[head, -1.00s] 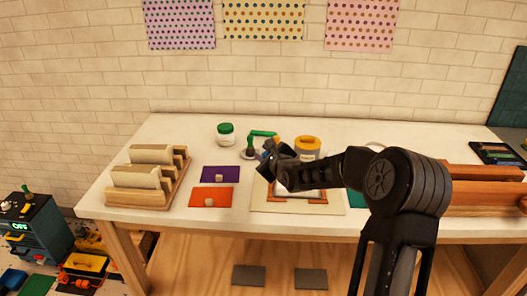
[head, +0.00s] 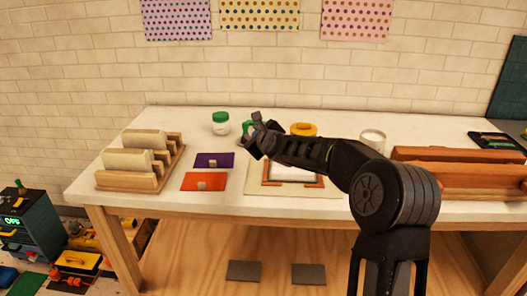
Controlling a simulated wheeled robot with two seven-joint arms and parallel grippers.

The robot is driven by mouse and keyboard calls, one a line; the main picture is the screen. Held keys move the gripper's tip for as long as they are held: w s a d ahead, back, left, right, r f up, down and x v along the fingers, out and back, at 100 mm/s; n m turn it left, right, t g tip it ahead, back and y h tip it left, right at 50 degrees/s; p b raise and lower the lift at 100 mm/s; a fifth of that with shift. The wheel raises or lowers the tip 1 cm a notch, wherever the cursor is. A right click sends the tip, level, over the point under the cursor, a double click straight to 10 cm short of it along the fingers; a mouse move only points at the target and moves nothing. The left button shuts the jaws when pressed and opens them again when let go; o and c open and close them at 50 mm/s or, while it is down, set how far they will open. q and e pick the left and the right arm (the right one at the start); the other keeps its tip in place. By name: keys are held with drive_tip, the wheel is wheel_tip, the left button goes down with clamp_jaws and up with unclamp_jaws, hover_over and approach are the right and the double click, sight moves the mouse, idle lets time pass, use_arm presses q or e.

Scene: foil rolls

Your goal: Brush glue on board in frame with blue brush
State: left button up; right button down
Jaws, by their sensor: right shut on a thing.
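The pale board (head: 292,172) lies in a brown wooden frame on a beige mat (head: 255,188) at the middle of the table; my right forearm covers its far part. My right gripper (head: 252,131) is beyond the board's far left corner, above the table's back half, and is shut. It holds what seems to be the blue brush, which is almost wholly hidden by the fingers. A green thing (head: 246,127) shows right behind the fingers. A tub with a yellow rim (head: 303,130) stands behind my forearm. My left gripper is not in view.
A green-lidded jar (head: 220,124), a white cup (head: 372,141) and reddish wooden blocks (head: 455,172) also stand on the table. The front edge strip is clear.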

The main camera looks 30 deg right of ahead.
drive_tip(key=shift+s+d+r+p, duration=0.3)
drive_tip(key=shift+s+d+r, duration=0.25)
drive_tip(key=shift+s+d, duration=0.15)
drive_tip(key=shift+w+a+f+y, duration=0.3)
drive_tip(key=shift+s+r, duration=0.1)
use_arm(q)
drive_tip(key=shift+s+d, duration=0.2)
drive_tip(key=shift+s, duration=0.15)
